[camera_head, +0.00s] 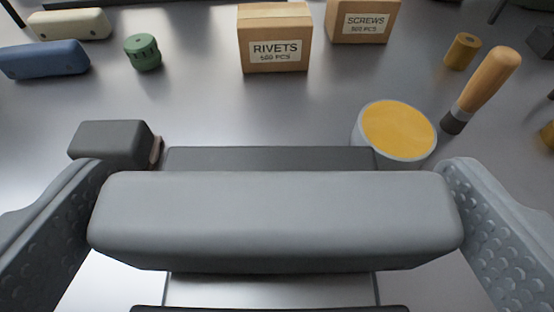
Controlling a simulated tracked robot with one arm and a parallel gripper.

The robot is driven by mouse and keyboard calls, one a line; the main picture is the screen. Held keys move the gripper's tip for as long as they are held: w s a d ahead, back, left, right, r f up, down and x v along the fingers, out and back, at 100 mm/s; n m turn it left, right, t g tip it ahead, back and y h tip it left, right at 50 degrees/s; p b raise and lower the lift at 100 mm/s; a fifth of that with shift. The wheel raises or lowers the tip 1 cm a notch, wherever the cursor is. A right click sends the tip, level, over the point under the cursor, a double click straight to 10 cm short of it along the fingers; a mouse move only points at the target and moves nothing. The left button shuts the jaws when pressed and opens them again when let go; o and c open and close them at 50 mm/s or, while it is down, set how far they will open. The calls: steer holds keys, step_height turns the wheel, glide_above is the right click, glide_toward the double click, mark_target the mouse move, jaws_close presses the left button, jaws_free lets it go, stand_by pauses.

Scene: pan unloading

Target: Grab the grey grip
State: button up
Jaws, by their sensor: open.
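The grey grip (275,218) is a wide, rounded bar across the lower middle of the head view. My gripper (272,222) is open, with one textured finger at the left end of the grip and the other at the right end. The grip lies between the fingers; a slight gap seems to show at the right end, and I cannot tell whether the left finger touches. Behind and below the grip shows a darker grey body (270,157), partly hidden by it.
A dark grey block (108,143) sits close by the left finger. A tub with a yellow top (398,130) stands near the right finger, beside a wooden-handled tool (487,80). Farther back are a rivets box (274,38), a screws box (362,20) and a green cylinder (143,53).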

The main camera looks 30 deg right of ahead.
steer(key=c, duration=0.7)
steer(key=shift+r, duration=0.1)
